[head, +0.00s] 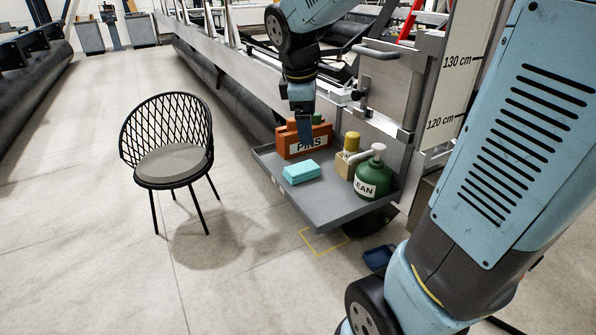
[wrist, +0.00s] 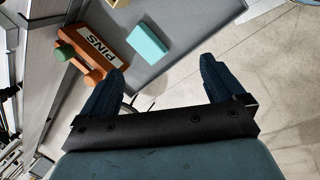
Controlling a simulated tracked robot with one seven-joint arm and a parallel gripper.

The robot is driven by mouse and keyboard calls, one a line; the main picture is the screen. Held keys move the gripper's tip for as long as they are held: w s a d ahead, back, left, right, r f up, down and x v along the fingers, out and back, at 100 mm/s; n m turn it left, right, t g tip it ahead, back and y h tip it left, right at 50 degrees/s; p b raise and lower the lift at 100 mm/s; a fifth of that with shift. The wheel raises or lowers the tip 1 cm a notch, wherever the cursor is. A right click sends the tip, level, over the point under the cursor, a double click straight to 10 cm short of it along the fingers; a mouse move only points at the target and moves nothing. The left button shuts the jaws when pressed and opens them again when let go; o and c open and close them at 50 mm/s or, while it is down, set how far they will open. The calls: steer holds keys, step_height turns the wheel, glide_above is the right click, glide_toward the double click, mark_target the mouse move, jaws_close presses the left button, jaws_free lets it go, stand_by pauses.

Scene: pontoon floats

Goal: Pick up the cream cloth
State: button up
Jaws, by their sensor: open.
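I see no cream cloth in either view. A turquoise block, perhaps a folded cloth, (head: 301,173) lies on the grey tray (head: 322,205) in the head view. It also shows at the top of the wrist view (wrist: 147,42). The PINS box (wrist: 92,55) is to the left of the turquoise block there.
A green bottle (head: 372,178) and a tan box with a yellow-topped thing (head: 348,158) stand on the tray's right part. A black chair (head: 172,150) stands to the left. The metal frame (head: 240,75) runs behind the tray. The floor around the chair is clear.

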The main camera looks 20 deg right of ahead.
steer(key=w+a+f+n+g+h, duration=0.1)
steer(key=w+a+f+n, duration=0.1)
steer(key=w+f+n, duration=0.5)
glide_above(301, 168)
steer(key=a, duration=0.2)
steer(key=f, duration=0.7)
steer(key=shift+s+d+f, duration=0.1)
steer(key=shift+s+d, duration=0.05)
steer(key=shift+s, duration=0.15)
steer(key=shift+x, duration=2.55)
steer(key=shift+w, duration=0.15)
steer(key=shift+c, duration=0.2)
steer(key=c, duration=1.1)
